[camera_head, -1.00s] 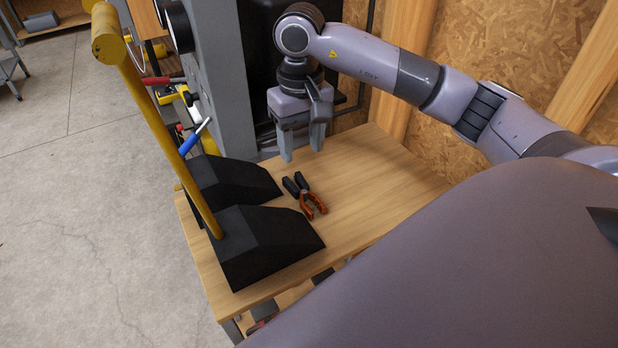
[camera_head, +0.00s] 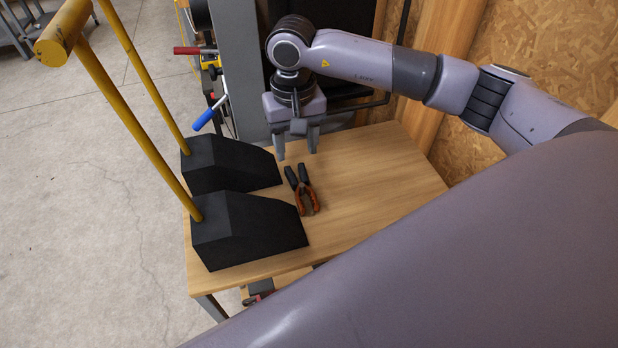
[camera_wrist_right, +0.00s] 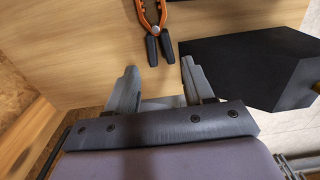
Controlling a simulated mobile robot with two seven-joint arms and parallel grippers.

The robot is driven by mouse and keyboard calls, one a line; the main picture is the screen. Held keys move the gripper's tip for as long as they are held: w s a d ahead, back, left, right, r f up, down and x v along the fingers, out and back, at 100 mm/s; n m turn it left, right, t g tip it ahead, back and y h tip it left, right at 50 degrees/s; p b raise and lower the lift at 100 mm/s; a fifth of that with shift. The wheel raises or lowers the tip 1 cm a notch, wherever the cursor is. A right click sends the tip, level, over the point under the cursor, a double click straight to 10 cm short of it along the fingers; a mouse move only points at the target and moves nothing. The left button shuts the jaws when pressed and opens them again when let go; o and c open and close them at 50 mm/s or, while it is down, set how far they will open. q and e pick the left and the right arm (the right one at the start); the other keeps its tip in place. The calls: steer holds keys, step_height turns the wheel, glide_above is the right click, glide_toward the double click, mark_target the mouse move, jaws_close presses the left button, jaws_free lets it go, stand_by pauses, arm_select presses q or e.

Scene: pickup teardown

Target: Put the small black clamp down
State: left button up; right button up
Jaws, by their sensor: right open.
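The small clamp (camera_head: 304,189) has black handles and orange jaws. It lies flat on the wooden table (camera_head: 375,170), just right of the black wedge blocks. It also shows in the right wrist view (camera_wrist_right: 155,32), its black handles pointing toward my gripper. My right gripper (camera_head: 297,154) is over the table behind the clamp's handle ends. Its fingers are apart with nothing between them, and it also shows in the right wrist view (camera_wrist_right: 158,80). The gripper and the clamp look apart. My left gripper is not in view.
Two black wedge blocks (camera_head: 245,235) (camera_head: 225,165) with yellow handles stand on the table's left side. A grey machine column (camera_head: 240,65) with red and blue levers is behind. The table's right part is clear, up to a chipboard wall (camera_head: 550,60).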

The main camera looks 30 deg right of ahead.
mark_target(302, 188)
steer(key=shift+w+d+f+p, duration=0.1)
steer(key=shift+f+p, duration=0.1)
steer(key=shift+f, duration=1)
steer(key=shift+w+a+f+p, duration=0.1)
steer(key=shift+f+p, duration=0.1)
steer(key=shift+f, duration=1.05)
steer(key=shift+w+d+f+p, duration=0.1)
steer(key=shift+f+p, duration=0.1)
steer(key=shift+f, duration=1)
steer(key=c, duration=0.8)
steer(key=shift+r, duration=0.1)
